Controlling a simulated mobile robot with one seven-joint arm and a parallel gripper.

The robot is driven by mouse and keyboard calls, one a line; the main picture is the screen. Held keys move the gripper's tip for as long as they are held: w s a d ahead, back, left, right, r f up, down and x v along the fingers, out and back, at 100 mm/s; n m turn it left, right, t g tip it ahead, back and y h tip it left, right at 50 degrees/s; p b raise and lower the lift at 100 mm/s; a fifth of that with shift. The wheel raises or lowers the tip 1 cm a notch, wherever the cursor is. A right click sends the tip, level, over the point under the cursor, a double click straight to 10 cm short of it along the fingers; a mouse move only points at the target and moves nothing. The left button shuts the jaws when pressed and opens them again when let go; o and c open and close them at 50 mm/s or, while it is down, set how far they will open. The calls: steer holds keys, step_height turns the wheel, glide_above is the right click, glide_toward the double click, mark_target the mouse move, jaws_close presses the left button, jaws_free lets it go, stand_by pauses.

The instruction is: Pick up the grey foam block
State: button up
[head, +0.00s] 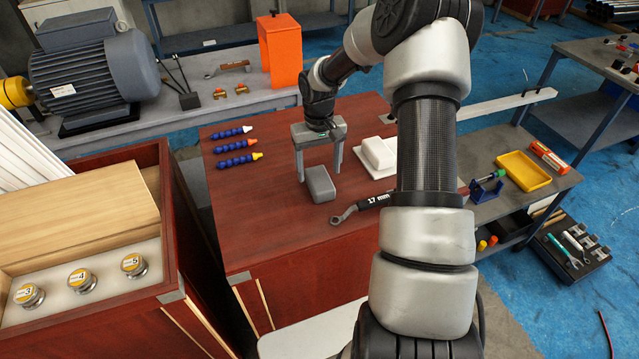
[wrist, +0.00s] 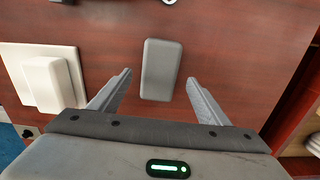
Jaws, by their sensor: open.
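The grey foam block (head: 320,184) lies on the red-brown wooden cabinet top (head: 237,190). In the wrist view the grey foam block (wrist: 160,69) lies just ahead of and between the lines of the two fingers. My gripper (head: 319,172) is open and empty, pointing down over the cabinet top close to the block. In the wrist view my gripper (wrist: 158,82) shows both fingers spread wider than the block, with a gap on each side. I cannot tell the exact height of the fingertips above the top.
A white block on a white plate (head: 378,156) sits to the right of my gripper. A 17 mm wrench (head: 362,205) lies in front of it. Several blue segmented tubes (head: 236,145) lie to the left. An orange box (head: 280,50) stands on the bench behind.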

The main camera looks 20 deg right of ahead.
mark_target(320, 178)
step_height(320, 178, down, 4)
steer(key=shift+s+d+f, duration=0.1)
steer(key=shift+f, duration=0.15)
steer(key=shift+c, duration=0.4)
steer(key=c, duration=1.1)
steer(key=shift+o, duration=0.2)
steer(key=shift+r, duration=0.15)
